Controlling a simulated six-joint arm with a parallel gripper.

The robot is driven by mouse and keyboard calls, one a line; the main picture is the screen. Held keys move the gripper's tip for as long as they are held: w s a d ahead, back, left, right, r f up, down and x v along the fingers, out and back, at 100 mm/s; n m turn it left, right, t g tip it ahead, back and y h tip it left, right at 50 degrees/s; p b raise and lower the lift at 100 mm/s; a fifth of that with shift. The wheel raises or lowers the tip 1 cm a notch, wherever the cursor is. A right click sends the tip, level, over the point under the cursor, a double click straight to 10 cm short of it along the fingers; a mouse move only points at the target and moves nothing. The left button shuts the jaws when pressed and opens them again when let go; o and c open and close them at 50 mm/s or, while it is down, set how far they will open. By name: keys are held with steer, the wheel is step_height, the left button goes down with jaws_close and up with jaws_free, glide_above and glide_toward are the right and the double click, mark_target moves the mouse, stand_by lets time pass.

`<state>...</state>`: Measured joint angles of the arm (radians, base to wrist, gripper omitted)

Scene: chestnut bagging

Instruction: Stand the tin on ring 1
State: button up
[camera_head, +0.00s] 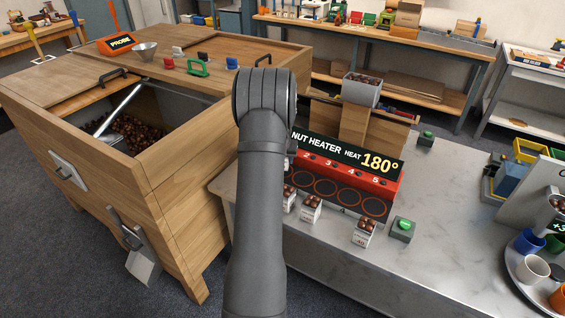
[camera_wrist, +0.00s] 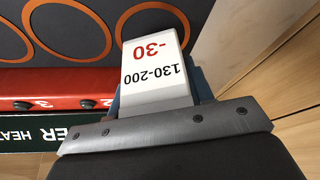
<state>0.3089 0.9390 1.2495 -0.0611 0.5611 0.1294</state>
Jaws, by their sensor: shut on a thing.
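My gripper (camera_wrist: 158,100) is shut on a white tin (camera_wrist: 152,60), whose label shows a red "-30" and a black "130-200". Blue parts of the jaws show beside the tin; its contents are not visible. The tin is over or beside the end orange ring, ring 1 (camera_wrist: 124,25), and partly covers it. I cannot tell whether the tin touches the plate. Ring 2 (camera_wrist: 72,5) is to its left. In the head view the nut heater (camera_head: 395,187) shows several rings, but my arm hides my gripper, the held tin and ring 1.
Several white tins of nuts (camera_head: 310,210) stand in front of the heater. A green button (camera_head: 403,228) is to their right. The wooden chestnut bin (camera_head: 185,205) is close on the left. The marble counter (camera_head: 455,215) has clear room right of the heater.

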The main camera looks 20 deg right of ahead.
steer(key=shift+f, duration=0.9)
steer(key=o, duration=1)
steer(key=shift+f, duration=0.15)
steer(key=shift+o, duration=0.2)
steer(key=shift+s+r, duration=0.1)
steer(key=shift+r, duration=0.3)
steer(key=v, duration=1.1)
steer(key=shift+r, duration=0.25)
steer(key=shift+s, duration=0.1)
